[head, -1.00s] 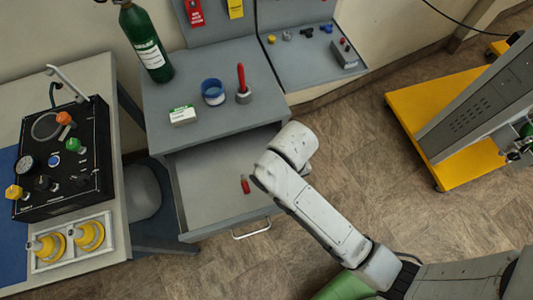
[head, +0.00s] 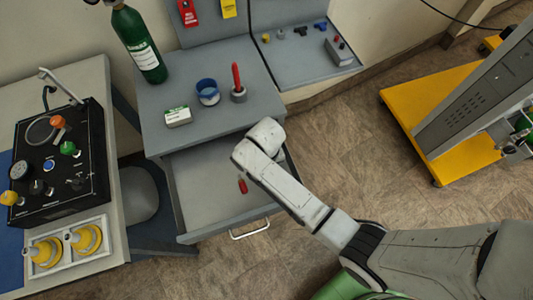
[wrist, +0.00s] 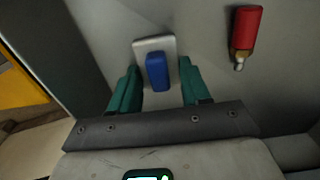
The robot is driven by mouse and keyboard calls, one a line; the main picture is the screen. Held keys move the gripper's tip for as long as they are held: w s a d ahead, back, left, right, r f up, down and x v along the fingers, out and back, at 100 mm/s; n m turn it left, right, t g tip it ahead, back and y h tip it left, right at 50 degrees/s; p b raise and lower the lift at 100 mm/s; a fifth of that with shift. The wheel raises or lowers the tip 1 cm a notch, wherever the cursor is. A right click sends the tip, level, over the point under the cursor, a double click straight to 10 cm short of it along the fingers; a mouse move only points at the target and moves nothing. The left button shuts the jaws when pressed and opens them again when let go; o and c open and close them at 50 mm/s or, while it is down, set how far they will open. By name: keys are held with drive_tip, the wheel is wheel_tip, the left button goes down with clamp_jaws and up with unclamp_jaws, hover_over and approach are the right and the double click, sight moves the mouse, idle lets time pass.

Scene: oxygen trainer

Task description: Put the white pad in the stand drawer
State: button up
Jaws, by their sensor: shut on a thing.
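The white pad (wrist: 155,44) shows in the wrist view as a pale plate with a blue block (wrist: 157,72) against it, between the teal fingers of my gripper (wrist: 159,67). My gripper is shut on the pad, over the drawer's grey floor. Whether the pad touches the floor I cannot tell. The stand drawer (head: 205,185) is pulled open below the stand's top. In the head view my arm covers the drawer's right side and hides the gripper and pad.
A red cylinder (wrist: 246,32) with a brass tip lies in the drawer, right of my gripper. On the stand top (head: 215,70) are a white-and-green box (head: 178,117), a blue ring-shaped item (head: 208,92) and a red-handled tool (head: 237,80). A black panel box (head: 60,160) stands left.

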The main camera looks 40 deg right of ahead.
drive_tip(key=shift+f, duration=0.2)
drive_tip(key=o, duration=1)
drive_tip(key=shift+o, duration=0.2)
wheel_tip(320, 180, up, 12)
drive_tip(key=s+d+r+n, duration=0.1)
drive_tip(key=s+d, duration=0.2)
drive_tip(key=s, duration=0.5)
drive_tip(key=s+d+r+n+t, duration=0.1)
drive_tip(key=s+d+n, duration=0.1)
drive_tip(key=s, duration=0.7)
drive_tip(key=shift+s+d+r, duration=0.2)
drive_tip(key=shift+d+r, duration=0.2)
drive_tip(key=shift+d, duration=0.45)
